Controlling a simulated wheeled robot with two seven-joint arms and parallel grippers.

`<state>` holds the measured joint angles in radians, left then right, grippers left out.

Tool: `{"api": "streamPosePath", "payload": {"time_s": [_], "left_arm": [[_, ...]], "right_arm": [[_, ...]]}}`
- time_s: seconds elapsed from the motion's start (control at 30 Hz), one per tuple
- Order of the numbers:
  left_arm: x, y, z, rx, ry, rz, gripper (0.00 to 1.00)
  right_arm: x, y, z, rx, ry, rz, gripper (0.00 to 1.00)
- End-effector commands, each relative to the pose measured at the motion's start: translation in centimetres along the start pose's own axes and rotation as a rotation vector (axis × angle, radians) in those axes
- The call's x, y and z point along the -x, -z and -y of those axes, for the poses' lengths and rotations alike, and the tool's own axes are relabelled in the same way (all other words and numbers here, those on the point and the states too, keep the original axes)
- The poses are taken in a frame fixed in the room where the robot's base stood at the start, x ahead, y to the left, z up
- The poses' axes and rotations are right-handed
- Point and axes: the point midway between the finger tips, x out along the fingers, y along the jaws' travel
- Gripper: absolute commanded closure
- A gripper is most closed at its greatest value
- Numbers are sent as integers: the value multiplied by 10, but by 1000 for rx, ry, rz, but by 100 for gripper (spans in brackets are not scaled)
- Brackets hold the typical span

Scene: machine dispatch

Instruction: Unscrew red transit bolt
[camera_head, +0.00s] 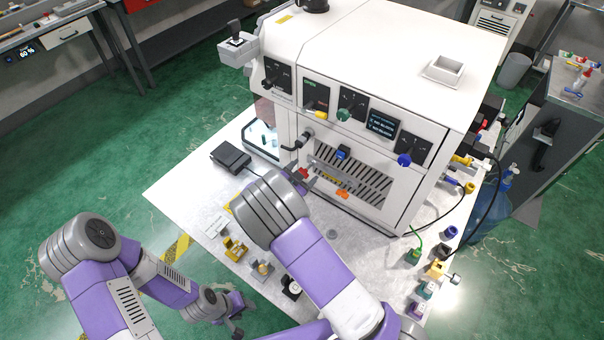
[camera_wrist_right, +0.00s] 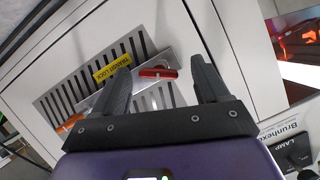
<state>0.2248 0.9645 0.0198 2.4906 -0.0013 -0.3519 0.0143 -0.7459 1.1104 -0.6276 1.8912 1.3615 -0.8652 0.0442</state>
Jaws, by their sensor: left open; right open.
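The red transit bolt (camera_wrist_right: 158,72) has a bar-shaped red head and sits at a metal strip over the slotted vent of the white machine. In the wrist view it lies between my right gripper's fingertips (camera_wrist_right: 161,66), which are apart; contact is not visible. A yellow "TRANSIT LOCK" label (camera_wrist_right: 114,66) is beside it. In the head view, the red bolt (camera_head: 303,172) shows just past my right gripper (camera_head: 298,184), mostly hidden by its wrist. My left gripper (camera_head: 236,324) is low at the table's near side, open and empty.
An orange part (camera_head: 342,194) is at the vent's lower edge. Cables hang at the right.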

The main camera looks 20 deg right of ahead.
Motion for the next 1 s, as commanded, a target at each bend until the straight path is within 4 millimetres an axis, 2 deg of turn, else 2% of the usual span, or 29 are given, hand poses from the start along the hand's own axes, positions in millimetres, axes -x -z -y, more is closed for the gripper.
{"api": "streamPosePath", "payload": {"time_s": [0.5,0.77,0.87,1.0], "left_arm": [[8,0,-3,0,0,0,57],[8,0,-3,0,0,0,57],[10,0,-4,0,0,0,57],[26,-1,-10,0,0,0,57]], "right_arm": [[35,-14,0,1,1,1,26],[37,-15,0,0,0,0,26],[38,-14,1,0,0,0,41],[44,2,7,0,0,0,63]]}}
